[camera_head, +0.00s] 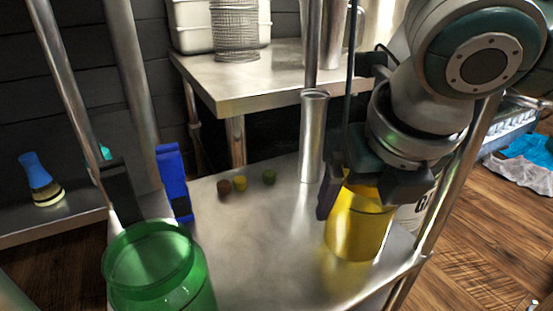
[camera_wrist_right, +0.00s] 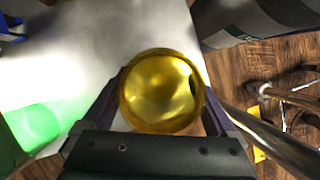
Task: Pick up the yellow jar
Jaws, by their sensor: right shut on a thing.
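The yellow jar (camera_head: 358,228) is a glossy, see-through cylinder near the right edge of the steel table. My right gripper (camera_head: 372,190) comes down from above with its fingers on either side of the jar's upper part and is shut on it. In the right wrist view the round yellow jar (camera_wrist_right: 160,92) sits between the two dark fingers of the right gripper (camera_wrist_right: 162,108). The jar looks upright. I cannot tell whether its base touches the table. My left gripper is not in view.
On the steel table (camera_head: 255,235) stand a green jar (camera_head: 155,270), a blue object (camera_head: 172,172), a metal cylinder (camera_head: 313,140) and small coloured balls (camera_head: 240,184). A metal post (camera_head: 455,175) rises close to the right of my gripper. The table's middle is clear.

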